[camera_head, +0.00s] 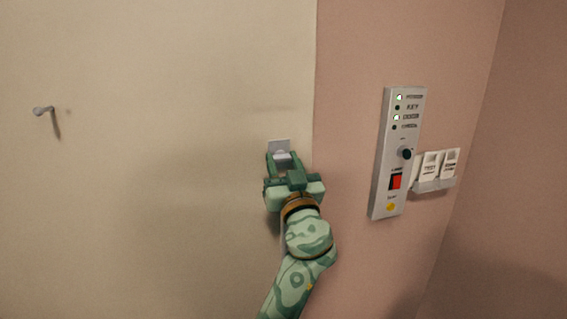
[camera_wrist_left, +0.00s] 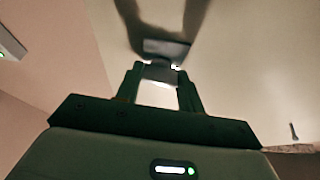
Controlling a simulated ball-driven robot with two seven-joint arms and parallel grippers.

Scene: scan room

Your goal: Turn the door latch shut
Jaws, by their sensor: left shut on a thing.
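The door latch (camera_head: 279,147) is a small grey plate with a light turn piece, near the right edge of the cream door (camera_head: 170,120). My left gripper (camera_head: 284,160) is at the latch, its green fingers shut on the latch's turn piece. In the left wrist view the latch (camera_wrist_left: 165,48) shows between and beyond the fingertips of the left gripper (camera_wrist_left: 160,70), with a dark shadow around it. The fingers hide part of the turn piece, and I cannot tell its exact angle. My right gripper is not in view.
A grey control panel (camera_head: 392,190) with lights, a knob and a red switch is on the pink wall right of the door. A holder (camera_head: 434,185) with white cards is beside it. A hook-like handle (camera_head: 43,110) sticks out of the door at the left.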

